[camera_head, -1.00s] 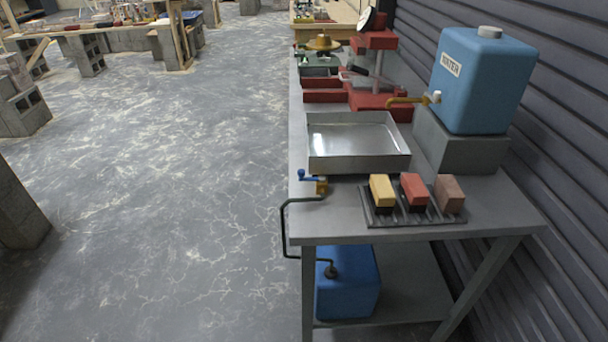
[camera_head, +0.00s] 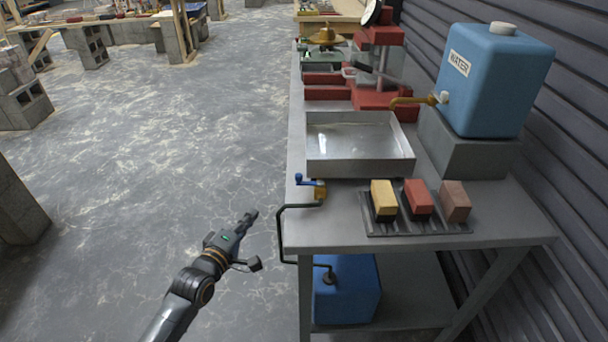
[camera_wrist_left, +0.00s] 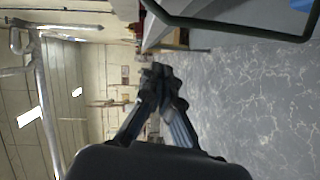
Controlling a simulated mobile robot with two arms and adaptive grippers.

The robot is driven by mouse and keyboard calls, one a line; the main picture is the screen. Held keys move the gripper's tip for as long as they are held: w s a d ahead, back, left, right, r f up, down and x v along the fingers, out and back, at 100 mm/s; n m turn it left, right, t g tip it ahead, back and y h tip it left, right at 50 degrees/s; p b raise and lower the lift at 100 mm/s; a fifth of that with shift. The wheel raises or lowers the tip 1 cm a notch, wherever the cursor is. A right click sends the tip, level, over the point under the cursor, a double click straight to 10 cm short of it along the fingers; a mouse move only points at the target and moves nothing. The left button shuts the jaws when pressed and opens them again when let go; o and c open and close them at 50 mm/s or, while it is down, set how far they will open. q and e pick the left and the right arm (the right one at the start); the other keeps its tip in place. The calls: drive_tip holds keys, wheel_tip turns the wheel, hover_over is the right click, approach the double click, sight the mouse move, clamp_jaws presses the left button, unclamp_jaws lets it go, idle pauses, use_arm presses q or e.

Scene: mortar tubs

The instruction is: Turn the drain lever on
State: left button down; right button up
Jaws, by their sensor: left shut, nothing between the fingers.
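The drain lever (camera_head: 300,179) is a small blue handle on a brass valve (camera_head: 319,192) at the near left edge of the bench, beside the metal sink tray (camera_head: 345,165). A black drain pipe (camera_head: 281,232) bends from the valve down towards a blue container on the lower shelf. My left gripper (camera_head: 251,216) is shut and empty over the floor, left of the bench and apart from the lever, pointing up and right. It also shows in the left wrist view (camera_wrist_left: 162,72). The lever cannot be made out there. My right gripper is not in view.
A blue water tank (camera_head: 490,85) with a brass tap (camera_head: 415,100) stands at the right. Three blocks sit on a dark rack (camera_head: 415,228). The blue container (camera_head: 350,295) is below.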

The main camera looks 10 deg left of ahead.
use_arm(q)
wheel_tip(320, 180, up, 7)
drive_tip(key=w+d+n+t+h, duration=0.1)
drive_tip(key=d, duration=0.1)
drive_tip(key=shift+r, duration=0.1)
drive_tip(key=w+d, duration=0.1)
drive_tip(key=w, duration=0.1)
drive_tip(key=w+d+p, duration=0.1)
drive_tip(key=w+d, duration=0.1)
drive_tip(key=w, duration=0.1)
drive_tip(key=w+d+p, duration=0.1)
drive_tip(key=w+d, duration=0.1)
drive_tip(key=w, duration=0.1)
drive_tip(key=shift+s+d, duration=0.15)
drive_tip(key=shift+t, duration=0.3)
